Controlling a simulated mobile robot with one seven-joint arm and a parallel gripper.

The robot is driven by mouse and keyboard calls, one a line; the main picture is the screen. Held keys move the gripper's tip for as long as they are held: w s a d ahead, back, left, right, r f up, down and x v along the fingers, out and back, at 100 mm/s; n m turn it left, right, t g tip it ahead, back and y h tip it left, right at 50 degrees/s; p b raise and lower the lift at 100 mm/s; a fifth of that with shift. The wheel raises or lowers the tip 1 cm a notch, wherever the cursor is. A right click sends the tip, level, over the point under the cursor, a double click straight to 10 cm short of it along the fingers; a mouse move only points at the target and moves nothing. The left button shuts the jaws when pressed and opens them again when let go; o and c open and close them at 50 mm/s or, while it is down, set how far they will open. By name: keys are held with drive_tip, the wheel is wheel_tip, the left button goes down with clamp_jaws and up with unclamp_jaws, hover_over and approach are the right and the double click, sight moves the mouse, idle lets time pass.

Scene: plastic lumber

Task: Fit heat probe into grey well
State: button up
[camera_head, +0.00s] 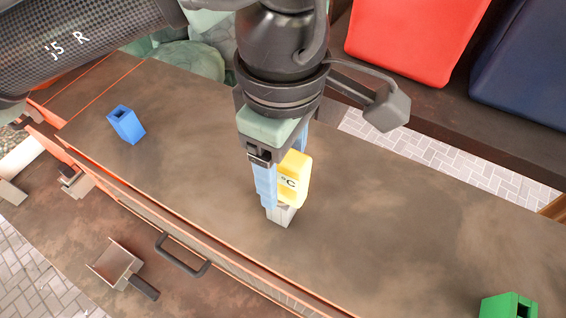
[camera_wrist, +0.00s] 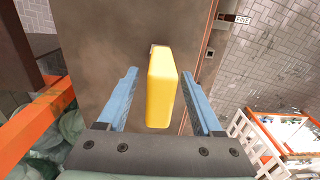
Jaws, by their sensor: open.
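The heat probe (camera_head: 294,178) has a yellow body marked °C. In the head view it stands upright directly over the grey well (camera_head: 284,217), which rests on the brown bench top. Its lower end is hidden, so how deep it sits cannot be seen. My gripper (camera_head: 270,198) reaches down around the yellow body with its blue fingers. In the wrist view the yellow probe (camera_wrist: 161,88) lies between the two fingers of my gripper (camera_wrist: 165,85), with a gap on either side. The gripper is open and not holding it.
A blue well (camera_head: 126,125) stands at the left of the bench top (camera_head: 190,150), and a green well (camera_head: 508,306) at the lower right. Red (camera_head: 405,40) and dark blue (camera_head: 525,60) bins stand behind. A scoop (camera_head: 118,265) lies below the bench edge. Bench space around the grey well is clear.

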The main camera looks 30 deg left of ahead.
wheel_tip(320, 180, up, 13)
drive_tip(key=p, duration=1.2)
